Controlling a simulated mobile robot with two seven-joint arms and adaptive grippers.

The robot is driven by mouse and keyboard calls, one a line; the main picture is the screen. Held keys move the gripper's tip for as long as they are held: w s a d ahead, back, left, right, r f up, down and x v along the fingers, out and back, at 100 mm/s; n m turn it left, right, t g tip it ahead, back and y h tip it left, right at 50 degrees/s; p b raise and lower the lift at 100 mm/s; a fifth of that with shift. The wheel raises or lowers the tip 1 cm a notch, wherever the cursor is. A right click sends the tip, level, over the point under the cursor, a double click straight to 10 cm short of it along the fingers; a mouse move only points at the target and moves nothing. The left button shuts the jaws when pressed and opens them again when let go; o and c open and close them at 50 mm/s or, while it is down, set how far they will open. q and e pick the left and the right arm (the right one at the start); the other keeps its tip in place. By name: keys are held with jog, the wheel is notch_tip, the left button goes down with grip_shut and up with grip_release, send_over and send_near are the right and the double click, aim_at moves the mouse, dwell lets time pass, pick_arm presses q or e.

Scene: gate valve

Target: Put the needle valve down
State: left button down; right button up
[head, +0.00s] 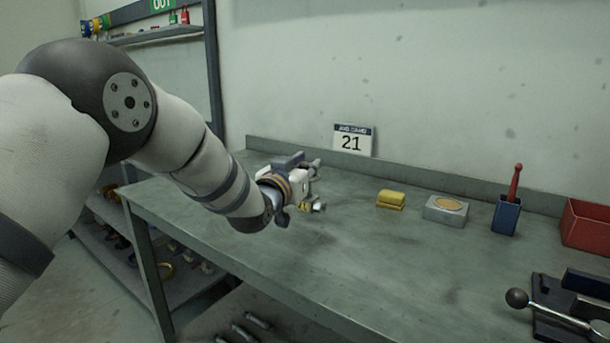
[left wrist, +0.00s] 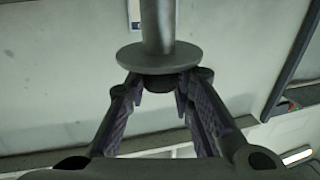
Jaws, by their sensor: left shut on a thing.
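My left gripper (head: 307,187) is above the far left part of the workbench (head: 290,262) in the head view. In the left wrist view its two dark fingers (left wrist: 160,92) close in on a grey metal part with a round flange and a straight stem, which I take to be the needle valve (left wrist: 157,50). The gripper is shut on it. In the head view the held part is small and mostly hidden by the gripper; I cannot tell whether it touches the bench. My right gripper is not in view.
A yellow block (head: 390,199), a grey box with a tan oval (head: 445,209), a blue holder (head: 506,214) with a red-handled tool and a red bin (head: 587,225) stand along the back. A ball-ended lever (head: 517,298) is at front right. The bench middle is clear.

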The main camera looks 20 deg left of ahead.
pick_arm(q)
notch_tip(320, 180, down, 2)
jog(key=shift+a, duration=0.1)
jog(key=shift+r, duration=0.1)
jog(key=c, duration=1.8)
grip_release()
jog(key=shift+f, duration=0.25)
jog(key=o, duration=0.4)
